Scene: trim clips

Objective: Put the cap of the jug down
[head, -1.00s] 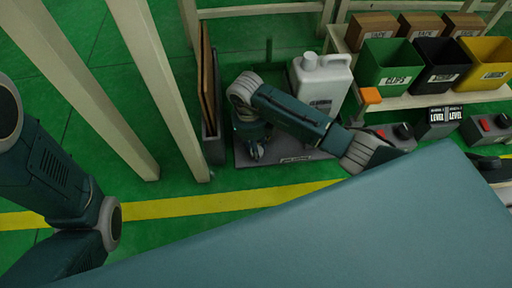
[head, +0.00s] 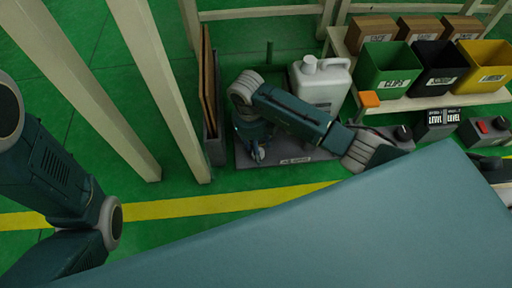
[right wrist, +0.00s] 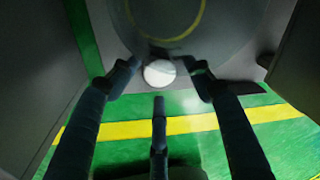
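The white jug (head: 322,88) stands upright at the back of a grey tray on the floor. Its round white neck (head: 309,63) shows at the top; I cannot tell whether it is bare. My right gripper (head: 257,151) points down over the tray, left of and in front of the jug. In the right wrist view, its three fingers (right wrist: 160,80) are spread around a white round disc, apparently the cap (right wrist: 158,73). Small gaps show between the fingertips and the disc. I cannot tell its exact height over the tray. My left gripper is out of view.
The grey tray (head: 285,160) has free room around the gripper. Upright boards (head: 207,90) stand in a holder to its left. Green (head: 388,68), black and yellow bins sit on a shelf to the right. Pale posts (head: 150,80) stand at left.

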